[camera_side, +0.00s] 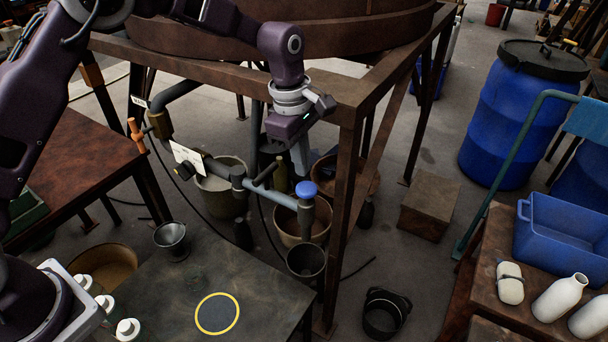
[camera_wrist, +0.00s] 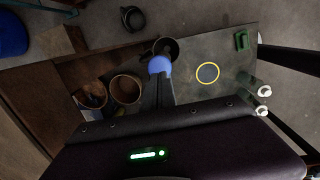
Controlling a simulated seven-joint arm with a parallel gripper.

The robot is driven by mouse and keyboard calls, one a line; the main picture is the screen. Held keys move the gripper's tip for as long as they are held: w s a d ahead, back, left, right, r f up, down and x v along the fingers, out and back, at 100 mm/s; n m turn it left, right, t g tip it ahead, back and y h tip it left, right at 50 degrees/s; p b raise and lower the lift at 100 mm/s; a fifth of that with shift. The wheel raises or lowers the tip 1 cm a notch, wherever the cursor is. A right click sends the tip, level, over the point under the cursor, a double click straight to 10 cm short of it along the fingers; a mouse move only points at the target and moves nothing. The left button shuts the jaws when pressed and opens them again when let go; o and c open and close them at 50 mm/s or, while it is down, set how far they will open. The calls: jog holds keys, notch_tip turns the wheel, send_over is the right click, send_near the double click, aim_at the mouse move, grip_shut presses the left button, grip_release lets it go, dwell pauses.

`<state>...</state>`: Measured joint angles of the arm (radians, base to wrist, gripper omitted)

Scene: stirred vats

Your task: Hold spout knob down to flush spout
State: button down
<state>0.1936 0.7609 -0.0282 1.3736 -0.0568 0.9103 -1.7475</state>
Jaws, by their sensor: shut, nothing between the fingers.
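The blue spout knob (camera_side: 307,189) sits on top of the upright end of the spout pipe (camera_side: 268,197). It also shows in the wrist view (camera_wrist: 159,65), just beyond my fingertips. My gripper (camera_side: 303,174) is shut and empty, pointing down from above, with its tips right by the top of the knob. In the wrist view my gripper (camera_wrist: 158,80) reaches to the edge of the knob. I cannot tell whether they touch. A dark cup (camera_side: 306,262) is below the spout's outlet, and its rim shows in the wrist view (camera_wrist: 172,42).
A rusty frame post (camera_side: 345,210) stands just right of the spout. The dark table (camera_side: 170,300) with a yellow ring (camera_side: 217,313) and a metal cup (camera_side: 171,240) is at front left. Buckets (camera_side: 221,190) stand behind the pipe. A blue barrel (camera_side: 517,120) is far right.

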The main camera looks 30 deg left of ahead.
aim_at(306, 187)
jog(key=shift+w+d+f, duration=0.1)
jog(key=shift+f, duration=0.9)
jog(key=shift+w+d+f, duration=0.1)
jog(key=shift+f, duration=0.85)
